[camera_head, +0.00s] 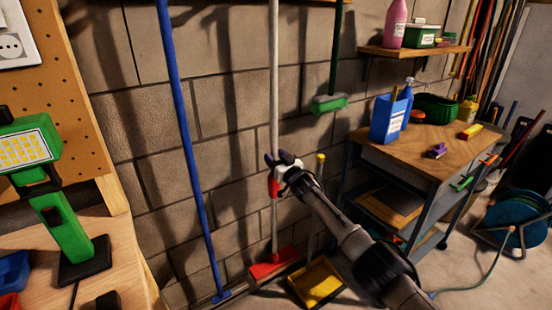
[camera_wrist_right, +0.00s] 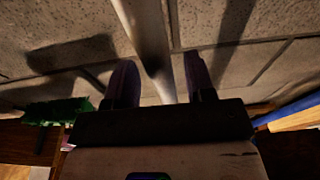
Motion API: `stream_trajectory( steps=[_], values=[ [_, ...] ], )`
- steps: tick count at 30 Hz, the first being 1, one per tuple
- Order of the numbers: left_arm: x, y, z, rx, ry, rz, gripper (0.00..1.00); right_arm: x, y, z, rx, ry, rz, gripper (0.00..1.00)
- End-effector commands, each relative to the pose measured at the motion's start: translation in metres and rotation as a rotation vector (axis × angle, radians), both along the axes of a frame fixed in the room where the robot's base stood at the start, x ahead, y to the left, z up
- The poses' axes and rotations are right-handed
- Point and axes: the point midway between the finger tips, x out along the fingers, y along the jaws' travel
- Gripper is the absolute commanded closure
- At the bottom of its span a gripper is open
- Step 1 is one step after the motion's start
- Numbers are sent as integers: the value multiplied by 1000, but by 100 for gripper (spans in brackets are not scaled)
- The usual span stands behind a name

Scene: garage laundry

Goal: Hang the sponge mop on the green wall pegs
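The sponge mop, as I take it, has a pale pole (camera_head: 274,95), a red part on the pole and a red head (camera_head: 274,264) near the floor. It leans almost upright at the block wall. My right gripper (camera_head: 283,160) is at the pole just above the red part. In the right wrist view the pole (camera_wrist_right: 147,40) runs between the two dark fingers (camera_wrist_right: 160,80), with a gap showing, so they look open. Contact cannot be told. I cannot make out any green wall pegs. My left gripper is not in view.
A blue-handled tool (camera_head: 186,130) leans left of the mop. A green-headed brush (camera_head: 329,103) hangs to the right, below a small shelf (camera_head: 414,50). A yellow tray-like thing (camera_head: 317,282) is on the floor. A workbench (camera_head: 110,275) and a cart (camera_head: 440,140) flank the wall.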

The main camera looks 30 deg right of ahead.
Motion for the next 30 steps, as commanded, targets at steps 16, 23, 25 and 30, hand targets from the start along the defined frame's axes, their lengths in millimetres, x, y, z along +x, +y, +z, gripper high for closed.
stream_trajectory(
  steps=[16, 23, 25, 30],
  values=[
    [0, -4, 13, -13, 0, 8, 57, -13, 1, -4, 2, 5, 1, 48],
    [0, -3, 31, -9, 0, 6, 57, -42, 0, -8, 2, 4, 1, 48],
    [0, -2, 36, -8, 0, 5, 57, -53, 0, -10, 1, 4, 1, 48],
    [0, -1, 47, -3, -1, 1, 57, -78, 0, -15, 1, 4, 1, 48]
  ],
)
